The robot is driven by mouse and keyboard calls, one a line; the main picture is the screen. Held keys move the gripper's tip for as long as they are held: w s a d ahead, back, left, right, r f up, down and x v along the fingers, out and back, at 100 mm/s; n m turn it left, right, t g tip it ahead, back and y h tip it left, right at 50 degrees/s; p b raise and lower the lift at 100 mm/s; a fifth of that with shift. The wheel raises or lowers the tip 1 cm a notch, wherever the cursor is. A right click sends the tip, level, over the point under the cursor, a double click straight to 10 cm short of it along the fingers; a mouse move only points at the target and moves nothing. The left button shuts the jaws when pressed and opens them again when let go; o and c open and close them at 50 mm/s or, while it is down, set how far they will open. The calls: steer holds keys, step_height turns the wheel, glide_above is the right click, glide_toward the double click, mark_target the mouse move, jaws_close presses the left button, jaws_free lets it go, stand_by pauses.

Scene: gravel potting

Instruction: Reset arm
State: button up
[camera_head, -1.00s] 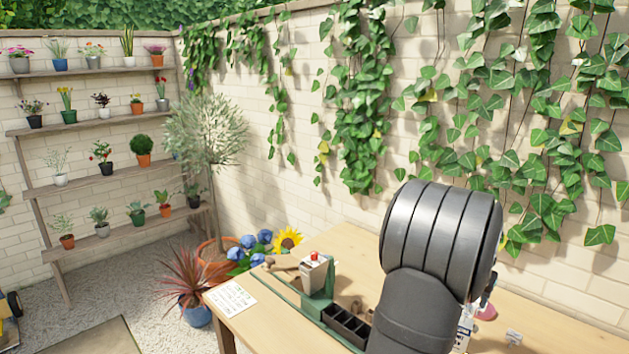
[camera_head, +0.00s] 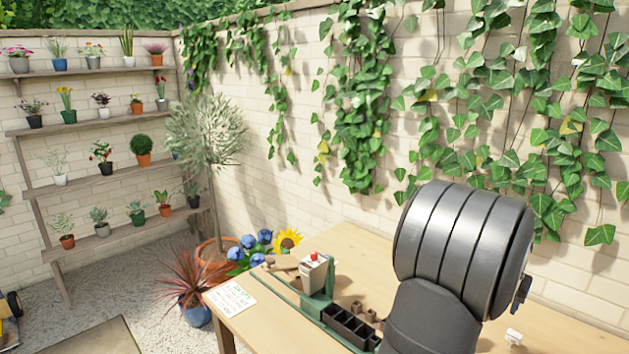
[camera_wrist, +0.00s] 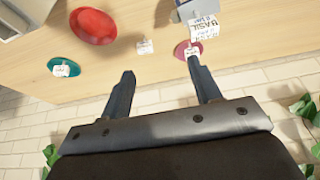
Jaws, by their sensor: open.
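My gripper (camera_wrist: 163,92) shows in the wrist view with its two dark fingers spread apart and nothing between them. It is above the edge of the wooden table (camera_wrist: 250,55), with the brick wall below it in that view. In the head view my dark arm covers the right part of the table (camera_head: 352,240), and the fingers are hidden there.
In the wrist view, a red dish (camera_wrist: 93,26), a green dish (camera_wrist: 63,67) and a pink dish (camera_wrist: 187,49) lie near white labels. In the head view, a black cell tray (camera_head: 350,325) and a white box with a red knob (camera_head: 314,272) stand left of my arm.

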steer(key=s+d+r, duration=0.2)
steer(key=s+r, duration=0.1)
steer(key=s, duration=0.1)
steer(key=s+d+f, duration=0.3)
steer(key=d, duration=0.5)
steer(key=s+d+f, duration=0.2)
steer(key=d+f, duration=0.2)
steer(key=d, duration=0.5)
steer(key=s+d+f, duration=0.3)
steer(key=d, duration=0.5)
steer(key=shift+m, duration=0.3)
steer(key=w+f, duration=0.3)
steer(key=shift+w+d, duration=0.3)
steer(key=shift+w, duration=0.1)
steer(key=shift+o, duration=0.2)
